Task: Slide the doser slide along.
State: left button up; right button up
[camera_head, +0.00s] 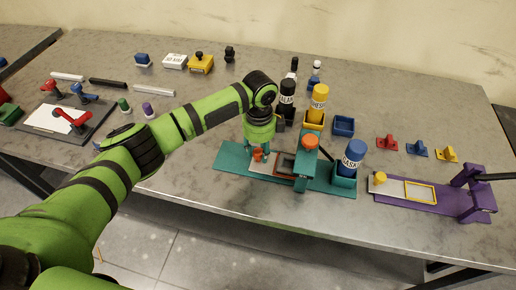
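A teal doser (234,157) stands near the front of the bench, with an orange cap (310,142) on its post. Its pale slide plate (266,168) lies on the teal base and leads to a dark reddish frame (285,162) beside the post. My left gripper (258,150) points down over the slide's left part, at a small orange knob (258,156). The green wrist partly hides the knob and the fingers, so I cannot tell whether they grip it. My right gripper is out of view.
A blue-capped bottle (352,157) stands at the doser's right end. A black bottle (286,95) and yellow bottle (318,102) stand behind. A purple device (440,198) with a yellow-framed slide lies right. The bench's front edge (330,229) is close below the doser.

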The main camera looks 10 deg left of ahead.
pick_arm(q)
jog(key=shift+d, duration=0.25)
jog(key=shift+a, duration=0.1)
notch_tip(320, 180, up, 12)
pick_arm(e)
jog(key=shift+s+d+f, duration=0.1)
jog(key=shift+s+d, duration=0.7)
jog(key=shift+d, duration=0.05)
